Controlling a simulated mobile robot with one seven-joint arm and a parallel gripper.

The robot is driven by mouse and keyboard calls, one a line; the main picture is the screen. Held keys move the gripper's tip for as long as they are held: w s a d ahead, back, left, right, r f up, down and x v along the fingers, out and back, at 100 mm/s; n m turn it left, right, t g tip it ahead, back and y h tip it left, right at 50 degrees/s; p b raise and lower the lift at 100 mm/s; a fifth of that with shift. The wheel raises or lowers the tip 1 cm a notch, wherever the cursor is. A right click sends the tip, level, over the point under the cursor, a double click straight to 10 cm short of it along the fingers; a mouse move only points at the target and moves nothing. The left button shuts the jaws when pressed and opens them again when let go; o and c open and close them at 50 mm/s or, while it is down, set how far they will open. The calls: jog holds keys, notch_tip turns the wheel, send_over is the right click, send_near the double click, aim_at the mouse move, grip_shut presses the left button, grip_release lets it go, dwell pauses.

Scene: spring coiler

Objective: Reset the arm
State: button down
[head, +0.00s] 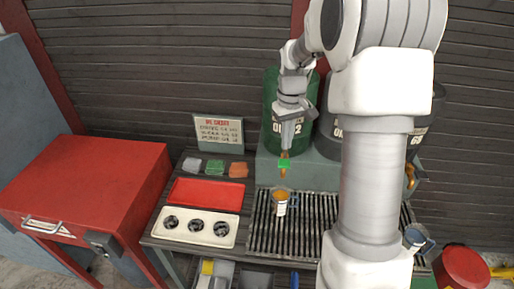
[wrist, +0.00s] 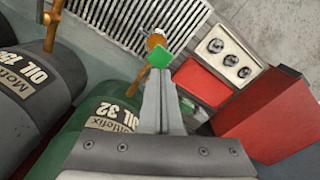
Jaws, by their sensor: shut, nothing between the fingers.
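My gripper (head: 289,146) points down in front of the green oil drum (head: 270,115), just above a brass tap (head: 282,173) with a green handle (head: 285,163). The fingers are together with nothing between them. In the wrist view my gripper (wrist: 160,82) is shut, its tips close to the green handle (wrist: 159,57); I cannot tell whether they touch. A mug (head: 281,207) with amber contents stands upright on the slatted grate below the tap.
The slatted grate (head: 312,235) fills the middle of the bench. To its left are a white tray (head: 195,241) with three round holes, a red tray (head: 205,182), small coloured blocks (head: 215,168) and a sign (head: 219,133). A red cabinet (head: 95,185) stands left. Dark drums (head: 328,133) stand right.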

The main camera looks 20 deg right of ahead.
jog(key=s+a+r+t+b, duration=0.25)
jog(key=s+a+r, duration=0.35)
jog(key=s+r, duration=0.55)
jog(key=s+a+m+t, duration=0.1)
jog(key=s+a+t, duration=0.2)
jog(key=s, duration=1)
jog(key=shift+a+f, duration=0.25)
jog(key=shift+a, duration=0.2)
dwell(1.3)
